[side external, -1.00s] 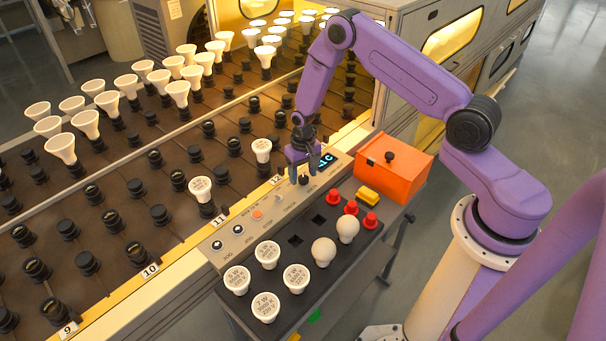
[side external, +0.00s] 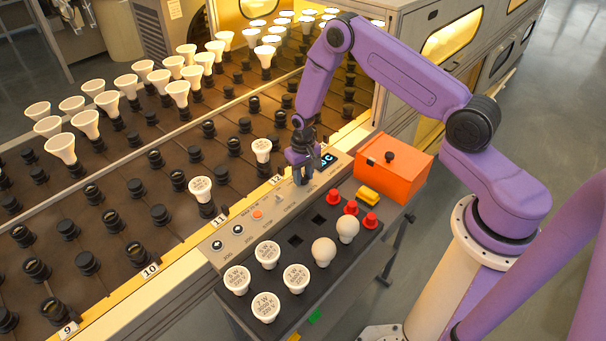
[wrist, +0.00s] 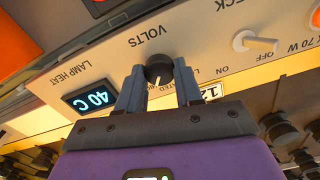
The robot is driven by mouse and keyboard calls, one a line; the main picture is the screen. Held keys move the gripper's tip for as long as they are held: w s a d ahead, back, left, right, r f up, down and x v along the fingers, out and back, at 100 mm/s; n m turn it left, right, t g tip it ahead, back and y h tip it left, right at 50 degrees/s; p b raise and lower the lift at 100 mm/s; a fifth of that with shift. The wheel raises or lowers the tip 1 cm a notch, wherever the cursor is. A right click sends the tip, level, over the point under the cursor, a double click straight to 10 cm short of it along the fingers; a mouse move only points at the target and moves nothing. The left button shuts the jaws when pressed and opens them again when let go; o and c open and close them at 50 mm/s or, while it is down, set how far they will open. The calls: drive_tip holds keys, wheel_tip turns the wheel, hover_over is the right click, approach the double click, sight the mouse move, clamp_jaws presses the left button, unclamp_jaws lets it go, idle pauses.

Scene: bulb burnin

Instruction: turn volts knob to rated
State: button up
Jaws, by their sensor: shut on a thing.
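The volts knob (wrist: 159,68) is round and black, under the word VOLTS on the control panel (wrist: 205,52) in the wrist view. A pale pointer line on it points toward the bottom of the picture, near the lettering RATED, which is partly hidden by a finger. My gripper (wrist: 158,75) is shut on the knob, one finger on each side. In the side external view my gripper (side external: 302,178) points down at the panel (side external: 240,232), and its fingers hide the knob.
A lit display (wrist: 90,98) reads 40 C beside the knob. A pale toggle switch (wrist: 255,42) is on the other side.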

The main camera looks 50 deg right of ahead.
sight(303, 177)
drive_tip(key=n, duration=0.3)
drive_tip(key=shift+n, duration=2.1)
drive_tip(key=o, duration=1)
drive_tip(key=shift+o, duration=0.2)
wheel_tip(303, 177, up, 18)
drive_tip(key=shift+f, duration=0.25)
